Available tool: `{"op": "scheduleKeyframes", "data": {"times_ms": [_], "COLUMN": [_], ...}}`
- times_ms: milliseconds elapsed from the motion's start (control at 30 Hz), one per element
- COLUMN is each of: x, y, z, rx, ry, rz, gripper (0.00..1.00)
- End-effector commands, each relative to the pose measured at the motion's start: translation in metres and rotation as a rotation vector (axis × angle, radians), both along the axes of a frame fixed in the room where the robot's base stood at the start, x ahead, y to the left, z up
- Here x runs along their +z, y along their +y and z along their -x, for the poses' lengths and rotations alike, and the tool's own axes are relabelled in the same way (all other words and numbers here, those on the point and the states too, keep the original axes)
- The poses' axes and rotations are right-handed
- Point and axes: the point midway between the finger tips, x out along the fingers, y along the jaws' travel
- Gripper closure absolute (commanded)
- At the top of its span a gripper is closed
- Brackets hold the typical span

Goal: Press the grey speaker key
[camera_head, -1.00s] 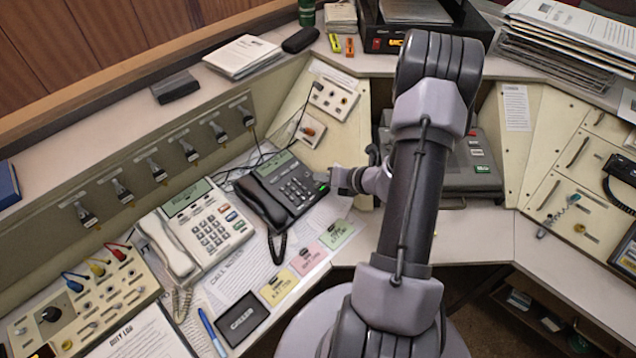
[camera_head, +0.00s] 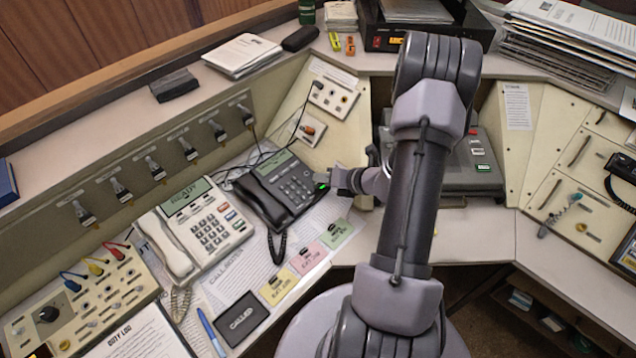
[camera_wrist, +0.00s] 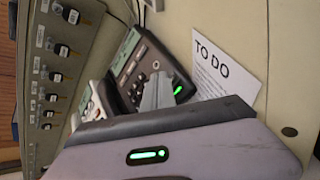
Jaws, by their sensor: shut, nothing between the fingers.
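A dark desk phone (camera_head: 287,183) with a keypad and handset stands on the desk, left of my gripper. My gripper (camera_head: 332,178) is shut and empty, its tip at the phone's right edge. In the wrist view the shut fingers (camera_wrist: 158,92) lie over the right part of the dark phone (camera_wrist: 132,62) and cover some keys. A small green light shows beside the fingertips in both views. I cannot pick out the grey speaker key, and I cannot tell whether the fingertips touch a key.
A white phone (camera_head: 203,222) stands to the left of the dark one. Coloured note cards (camera_head: 308,257) and a black "CALLED" pad (camera_head: 242,318) lie in front. A grey case (camera_head: 468,165) sits behind my arm. Thin cables run behind the dark phone.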

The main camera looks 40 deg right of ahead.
Motion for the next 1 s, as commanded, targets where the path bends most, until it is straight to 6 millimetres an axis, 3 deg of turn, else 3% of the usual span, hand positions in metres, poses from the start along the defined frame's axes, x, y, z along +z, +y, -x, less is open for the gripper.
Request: {"op": "scheduleKeyframes", "data": {"times_ms": [1000], "x": [-0.0061], "y": [0.0001], "z": [-0.0011], "rx": [0.0], "ry": [0.0], "rz": [0.0], "gripper": [1.0]}}
